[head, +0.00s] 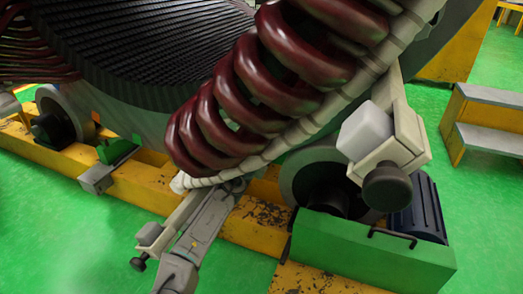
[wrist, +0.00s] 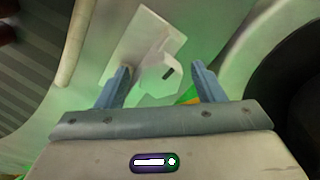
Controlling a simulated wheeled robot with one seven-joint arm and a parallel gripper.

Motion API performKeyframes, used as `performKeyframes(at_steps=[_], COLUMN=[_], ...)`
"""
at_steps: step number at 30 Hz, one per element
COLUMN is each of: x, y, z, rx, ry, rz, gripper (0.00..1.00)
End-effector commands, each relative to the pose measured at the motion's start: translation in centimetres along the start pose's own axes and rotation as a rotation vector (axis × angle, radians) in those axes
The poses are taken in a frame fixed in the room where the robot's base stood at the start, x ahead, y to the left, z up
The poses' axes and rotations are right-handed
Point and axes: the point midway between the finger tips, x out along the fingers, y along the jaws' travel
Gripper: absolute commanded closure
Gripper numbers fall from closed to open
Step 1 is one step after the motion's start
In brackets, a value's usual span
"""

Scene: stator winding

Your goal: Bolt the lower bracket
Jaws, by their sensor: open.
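The lower bracket (head: 183,213) is a pale bar below the red coils in the head view, with a white block (head: 150,233) and a black knob (head: 138,263) at its outer end. My arm (head: 205,228) reaches up beside it, and its tip is hidden under the coils. In the wrist view my gripper (wrist: 161,67) is open, with its two blue-grey fingers apart. A white plate-like part (wrist: 143,38) and a pale block with a dark slot (wrist: 160,76) lie beyond and between the fingers. I cannot tell whether the fingers touch them. No separate bolt is clearly visible.
The large stator (head: 150,50) with dark red coils (head: 245,95) rests on rollers (head: 325,185) over a yellow frame (head: 140,190). An upper bracket (head: 400,135) stands right. A green motor housing (head: 370,250) is lower right, and steps (head: 485,120) stand far right. Green floor (head: 60,235) is clear at lower left.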

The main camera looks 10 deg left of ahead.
Motion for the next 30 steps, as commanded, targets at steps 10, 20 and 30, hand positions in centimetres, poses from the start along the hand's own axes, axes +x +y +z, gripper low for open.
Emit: performKeyframes(at_steps=[10, 20, 30], x=[2.0, 2.0, 2.0], y=[0.0, 0.0, 0.0], z=[0.0, 0.1, 0.0], rx=[-0.001, -0.001, 0.019], ry=[0.0, 0.0, 0.0], rz=[0.0, -0.001, 0.0], gripper=[0.38, 0.74, 0.82])
